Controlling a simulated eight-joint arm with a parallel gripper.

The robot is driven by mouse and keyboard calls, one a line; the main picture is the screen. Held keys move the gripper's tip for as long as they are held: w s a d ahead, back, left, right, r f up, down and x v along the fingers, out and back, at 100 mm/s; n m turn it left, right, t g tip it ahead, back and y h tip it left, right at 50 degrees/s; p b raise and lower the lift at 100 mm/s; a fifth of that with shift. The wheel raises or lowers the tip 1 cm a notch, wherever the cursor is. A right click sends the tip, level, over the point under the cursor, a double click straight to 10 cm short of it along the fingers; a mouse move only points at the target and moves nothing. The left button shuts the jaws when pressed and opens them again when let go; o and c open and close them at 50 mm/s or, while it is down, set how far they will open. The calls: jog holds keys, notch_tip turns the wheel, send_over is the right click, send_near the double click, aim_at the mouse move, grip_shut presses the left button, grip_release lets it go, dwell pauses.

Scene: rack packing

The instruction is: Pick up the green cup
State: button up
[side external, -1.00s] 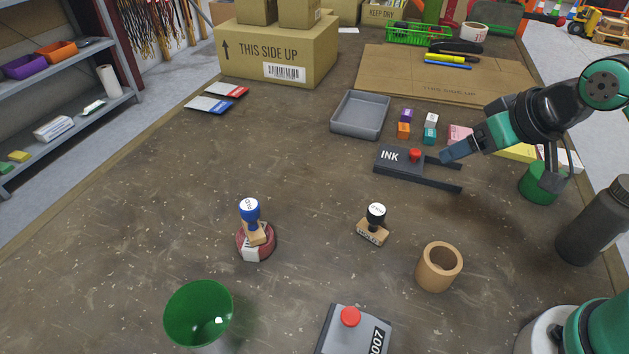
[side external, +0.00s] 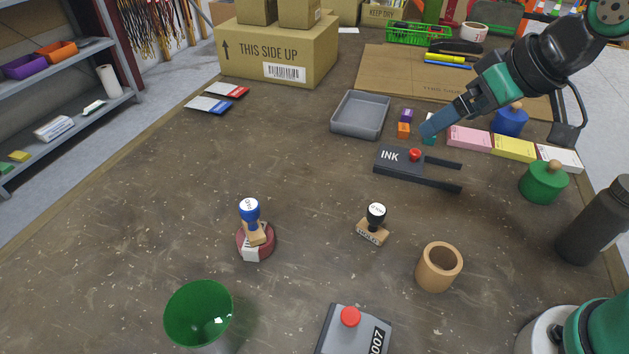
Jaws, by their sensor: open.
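The green cup (side external: 198,314) stands at the front left of the table. Its wide open rim faces up and its inside looks empty. The picture's lower edge cuts off its base. My gripper (side external: 427,130) is far from it, up at the right above the ink pad, beside the small coloured cubes. It is open, with nothing visible between its fingers. The view shows the fingers nearly edge-on.
A blue-handled stamp (side external: 250,212) stands on a red roll just behind the cup. A black-handled stamp (side external: 375,222), a tan cylinder (side external: 439,268) and a red-button box (side external: 352,335) lie to its right. The grey tray (side external: 359,117) is further back. The left table area is clear.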

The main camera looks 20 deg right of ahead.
aim_at(170, 333)
jog(key=s+a+n+g+y, duration=0.1)
jog(key=a+n+g+y, duration=0.8)
jog(key=a, duration=0.5)
jog(key=s+a+n+g+y, duration=0.1)
jog(key=a+n+g+y, duration=0.4)
jog(key=a+n, duration=0.8)
jog(key=shift+m+t+y, duration=0.6)
jog(key=shift+m+y, duration=0.1)
jog(key=shift+m, duration=0.1)
jog(key=f, duration=0.4)
jog(key=a+f, duration=0.1)
jog(key=f, duration=0.7)
jog(key=shift+s+a+f, duration=0.1)
jog(key=shift+a+f, duration=0.15)
jog(key=shift+a, duration=0.15)
jog(key=shift+x, duration=2.45)
jog(key=c, duration=0.9)
jog(key=shift+r, duration=0.1)
